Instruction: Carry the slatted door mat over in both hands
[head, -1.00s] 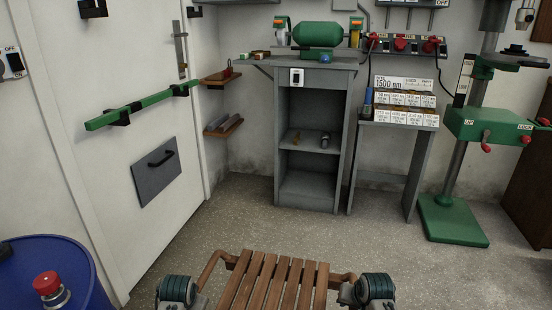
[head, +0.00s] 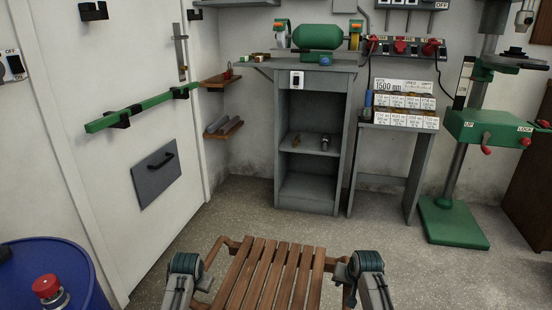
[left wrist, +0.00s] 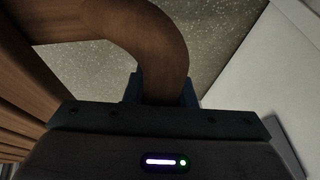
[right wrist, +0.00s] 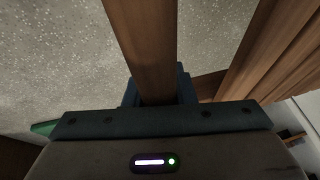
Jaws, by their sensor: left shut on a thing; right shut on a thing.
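The slatted door mat (head: 268,272) is brown wood with several parallel slats and a curved handle at each side. It is held level at the bottom middle of the head view, its near end cut off. My left gripper (head: 202,280) is shut on the left handle (head: 216,250), which also fills the left wrist view (left wrist: 150,35) as a bent brown bar. My right gripper (head: 350,274) is shut on the right handle, seen between its jaws in the right wrist view (right wrist: 143,45).
A blue drum (head: 50,275) with a red knob stands at lower left, near the white door (head: 120,150). A grey cabinet (head: 310,190) with a green grinder, a small stand (head: 395,150) with boxes, and a green drill press (head: 455,220) stand behind. The middle floor (head: 300,228) is clear.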

